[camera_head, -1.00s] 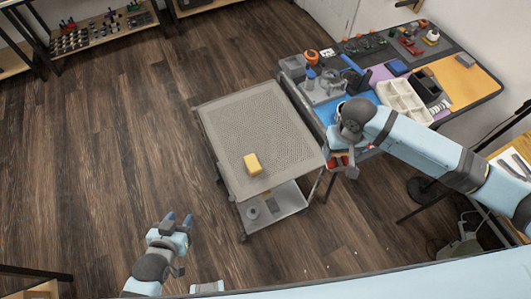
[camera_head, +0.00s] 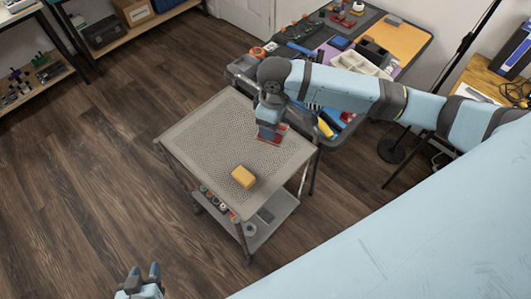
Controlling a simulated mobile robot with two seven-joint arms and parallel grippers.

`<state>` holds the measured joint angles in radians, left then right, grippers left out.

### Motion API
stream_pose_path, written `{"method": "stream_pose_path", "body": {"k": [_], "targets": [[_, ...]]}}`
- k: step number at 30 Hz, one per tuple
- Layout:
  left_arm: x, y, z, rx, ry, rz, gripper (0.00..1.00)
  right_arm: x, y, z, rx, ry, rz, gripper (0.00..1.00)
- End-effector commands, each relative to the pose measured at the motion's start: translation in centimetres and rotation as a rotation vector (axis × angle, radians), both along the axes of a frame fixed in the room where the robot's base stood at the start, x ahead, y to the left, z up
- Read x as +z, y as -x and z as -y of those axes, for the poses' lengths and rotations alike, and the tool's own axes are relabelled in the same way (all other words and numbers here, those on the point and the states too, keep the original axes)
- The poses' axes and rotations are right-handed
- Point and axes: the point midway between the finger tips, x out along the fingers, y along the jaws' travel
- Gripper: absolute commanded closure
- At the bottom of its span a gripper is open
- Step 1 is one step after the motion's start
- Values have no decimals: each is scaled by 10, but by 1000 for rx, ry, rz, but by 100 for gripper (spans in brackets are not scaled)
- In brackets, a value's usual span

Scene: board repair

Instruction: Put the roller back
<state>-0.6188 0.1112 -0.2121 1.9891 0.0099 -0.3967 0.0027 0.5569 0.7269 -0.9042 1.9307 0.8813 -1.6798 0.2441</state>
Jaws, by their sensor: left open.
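My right gripper (camera_head: 270,131) reaches in from the right and points down over the far right part of the grey cart top (camera_head: 205,130). A small red and dark thing (camera_head: 272,138) shows at its fingers, low over the cart or touching it; I cannot tell which, nor whether it is the roller. The arm hides most of the grip. My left gripper (camera_head: 145,277) is open and empty at the bottom edge, over the floor and away from the cart. No roller can be made out for certain.
A yellow block (camera_head: 243,177) lies on the cart's near part. The cart's lower shelf (camera_head: 275,218) holds several small items. Behind stands a cluttered workbench (camera_head: 408,50) with a pale tray (camera_head: 355,60). The cart's left half is clear, and open floor lies to its left.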

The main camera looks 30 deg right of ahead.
Motion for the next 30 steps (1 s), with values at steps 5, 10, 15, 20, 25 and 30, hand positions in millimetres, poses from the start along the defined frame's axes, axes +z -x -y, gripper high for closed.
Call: {"method": "stream_pose_path", "body": {"k": [5,10,15,20,25,30], "targets": [[-50,-4,5,-4,15,2,57,-15,-21,3,383,0,10,55],[-85,-5,8,-9,23,-6,57,-15,-33,6,749,3,9,55],[-110,-5,12,-20,27,-13,57,-12,-40,9,1040,4,8,55],[-118,-6,13,-28,27,-12,57,-7,-43,10,1195,6,5,55],[-117,-8,12,-29,27,-3,57,-19,-43,11,1243,3,1,55],[-122,-8,12,-29,25,0,57,-62,-42,11,1243,1,-2,55]]}}
